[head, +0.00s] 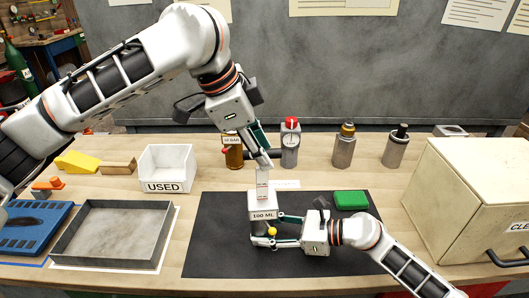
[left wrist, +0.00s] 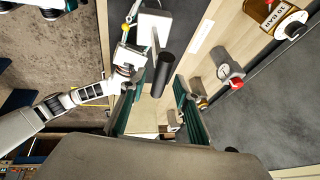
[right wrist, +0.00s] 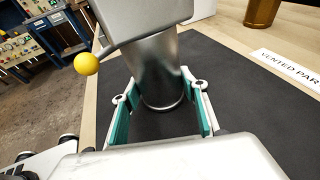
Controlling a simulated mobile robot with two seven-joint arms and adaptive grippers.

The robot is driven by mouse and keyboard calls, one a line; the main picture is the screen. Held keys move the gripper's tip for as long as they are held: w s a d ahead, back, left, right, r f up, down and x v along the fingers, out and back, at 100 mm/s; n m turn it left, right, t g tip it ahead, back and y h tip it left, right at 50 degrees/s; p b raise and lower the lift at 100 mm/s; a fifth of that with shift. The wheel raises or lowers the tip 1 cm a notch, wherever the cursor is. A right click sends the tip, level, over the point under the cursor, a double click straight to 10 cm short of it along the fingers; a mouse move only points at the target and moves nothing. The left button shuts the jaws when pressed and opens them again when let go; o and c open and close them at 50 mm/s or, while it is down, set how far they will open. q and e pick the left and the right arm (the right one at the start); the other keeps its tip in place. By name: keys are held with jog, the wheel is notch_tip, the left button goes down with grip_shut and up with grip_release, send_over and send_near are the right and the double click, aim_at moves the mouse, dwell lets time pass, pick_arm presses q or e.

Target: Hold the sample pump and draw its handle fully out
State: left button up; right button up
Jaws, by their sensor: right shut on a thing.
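The sample pump stands on the dark mat (head: 225,255); its grey block (head: 262,213) reads "100 ML". In the right wrist view its silver barrel (right wrist: 158,75) and a yellow ball (right wrist: 87,64) on its side show. My right gripper (head: 268,232) is shut on the barrel, a pad on each side. A pale strip with red marks (head: 262,185) rises above the block. My left gripper (head: 266,160) is above the pump with its fingers apart. In the left wrist view the black handle (left wrist: 163,75) shows between and beyond these fingers; I cannot tell whether they touch it.
A green block (head: 351,199) lies on the mat to the right. Bottles and canisters (head: 343,150) stand behind. A white "USED" bin (head: 168,165) and a grey tray (head: 112,235) are left. A large cream box (head: 470,190) stands right. The mat's left part is clear.

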jog(key=shift+s+f, duration=0.1)
pick_arm(q)
jog(key=v, duration=1)
jog(key=shift+r, duration=0.25)
pick_arm(e)
jog(key=o, duration=1.1)
pick_arm(q)
jog(key=shift+a, duration=0.1)
